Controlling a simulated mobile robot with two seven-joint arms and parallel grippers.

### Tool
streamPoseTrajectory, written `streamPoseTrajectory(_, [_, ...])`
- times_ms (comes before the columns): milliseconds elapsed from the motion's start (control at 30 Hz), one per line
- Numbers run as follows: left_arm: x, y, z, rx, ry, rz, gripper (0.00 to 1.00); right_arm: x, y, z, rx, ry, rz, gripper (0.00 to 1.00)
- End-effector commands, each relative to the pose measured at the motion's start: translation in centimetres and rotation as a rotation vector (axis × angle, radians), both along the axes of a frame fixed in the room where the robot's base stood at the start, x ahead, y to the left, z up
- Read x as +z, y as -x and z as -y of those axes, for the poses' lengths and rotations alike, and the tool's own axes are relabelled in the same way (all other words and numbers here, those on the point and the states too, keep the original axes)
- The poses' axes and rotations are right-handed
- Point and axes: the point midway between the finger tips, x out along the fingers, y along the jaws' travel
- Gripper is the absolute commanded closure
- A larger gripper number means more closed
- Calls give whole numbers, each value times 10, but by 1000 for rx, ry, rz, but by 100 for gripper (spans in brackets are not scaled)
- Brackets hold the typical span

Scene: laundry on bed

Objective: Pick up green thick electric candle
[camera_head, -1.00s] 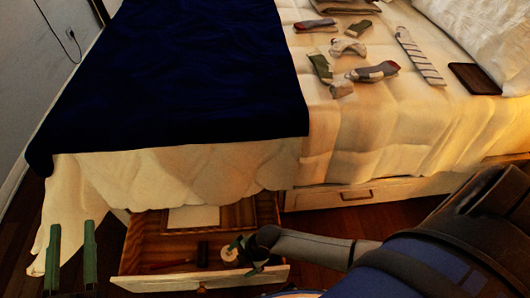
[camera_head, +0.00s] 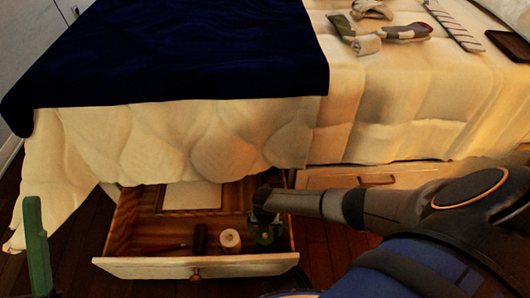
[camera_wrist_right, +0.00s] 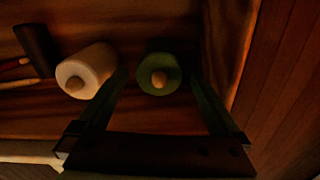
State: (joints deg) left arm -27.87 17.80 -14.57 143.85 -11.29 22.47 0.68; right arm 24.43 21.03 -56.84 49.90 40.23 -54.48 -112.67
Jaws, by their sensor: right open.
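The green thick candle (camera_wrist_right: 159,73) stands in the open drawer in the right wrist view, its round end with a pale wick tip facing the camera. My right gripper (camera_wrist_right: 160,82) is open, with one finger on each side of the candle in that view. Contact cannot be told. In the head view the right gripper (camera_head: 265,234) is lowered into the drawer's right part and largely hides the candle. My left gripper shows only as one green finger (camera_head: 37,245) at the lower left edge, apart from the drawer.
The drawer (camera_head: 195,268) also holds a white candle (camera_head: 230,240) just left of the gripper, a dark block (camera_head: 200,238) and a pale flat item (camera_head: 192,195). The drawer's right wall is close to the gripper. The bed (camera_head: 200,145) overhangs behind.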

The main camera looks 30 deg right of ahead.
Motion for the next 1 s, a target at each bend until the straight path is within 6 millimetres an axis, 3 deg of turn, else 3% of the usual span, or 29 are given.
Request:
streamPoseTrajectory(233, [-12, -1, 1, 3, -8, -3, 50, -15, 1, -2, 0, -2, 1, 0])
streamPoseTrajectory(500, [-43, -2, 4, 14, -34, -10, 50, -54, 6, -6, -2, -1, 2, 0])
streamPoseTrajectory(800, [-44, -2, 6, 15, -33, -14, 50, -57, 6, -5, 0, -1, 2, 0])
streamPoseTrajectory(1000, [-44, -2, 6, 15, -31, -15, 50, -57, 6, -5, -1, -1, 2, 21])
